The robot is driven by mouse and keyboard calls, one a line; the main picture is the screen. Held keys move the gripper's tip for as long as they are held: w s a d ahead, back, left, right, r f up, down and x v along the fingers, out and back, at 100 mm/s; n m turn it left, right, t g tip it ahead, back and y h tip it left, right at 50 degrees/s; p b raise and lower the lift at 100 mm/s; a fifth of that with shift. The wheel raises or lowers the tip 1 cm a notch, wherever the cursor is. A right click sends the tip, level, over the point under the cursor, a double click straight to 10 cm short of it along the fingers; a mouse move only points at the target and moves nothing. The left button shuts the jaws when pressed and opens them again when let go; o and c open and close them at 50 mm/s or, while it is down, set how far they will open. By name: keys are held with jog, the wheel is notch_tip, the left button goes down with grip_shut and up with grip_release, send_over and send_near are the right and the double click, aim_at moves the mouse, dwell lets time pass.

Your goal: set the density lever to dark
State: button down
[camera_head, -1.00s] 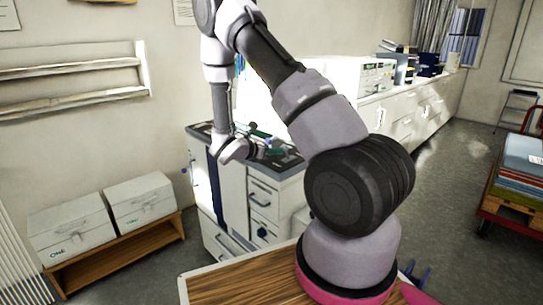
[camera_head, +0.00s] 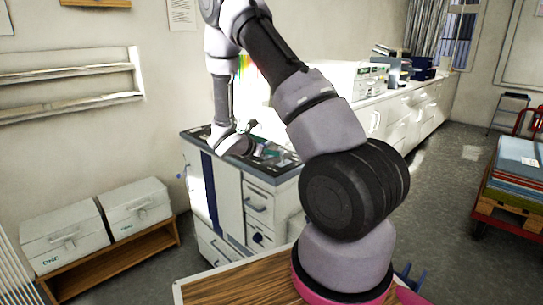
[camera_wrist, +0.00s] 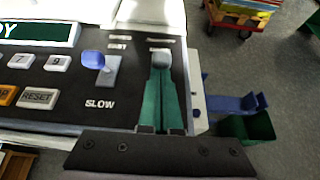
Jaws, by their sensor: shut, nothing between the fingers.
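In the wrist view, a dark control panel (camera_wrist: 48,78) carries a blue lever knob (camera_wrist: 93,60) in a slot, with SLOW printed below it. To its right, a pale grey block (camera_wrist: 160,59), apparently the second lever's knob, sits below small blurred labels I cannot read. My gripper (camera_wrist: 161,74) has its teal fingers shut together, with their tips at this block. I cannot tell whether they touch it. The fingers cover the area below the block, so its slot is hidden. In the head view, my gripper (camera_head: 262,152) is small over the machine's top.
The panel also has a green display (camera_wrist: 38,33), number keys and a RESET key (camera_wrist: 38,97). A blue part (camera_wrist: 235,103) and a green bin (camera_wrist: 249,128) are at the machine's right side. In the head view, white boxes (camera_head: 63,238) stand on a low wooden bench at left.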

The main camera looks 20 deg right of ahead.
aim_at(279, 150)
jog(key=shift+w+d+r+g+y, duration=0.25)
jog(key=shift+d+r+g+y, duration=0.15)
jog(key=shift+d+r+y, duration=0.4)
jog(key=y, duration=0.1)
jog(key=d, duration=0.1)
jog(key=y, duration=0.1)
jog(key=shift+w+d+r+g+y, duration=0.3)
jog(key=shift+d+g, duration=0.05)
jog(key=shift+g, duration=0.05)
jog(key=shift+w+d+r, duration=0.15)
jog(key=shift+w+d, duration=0.1)
jog(key=shift+d, duration=0.4)
jog(key=shift+r, duration=0.8)
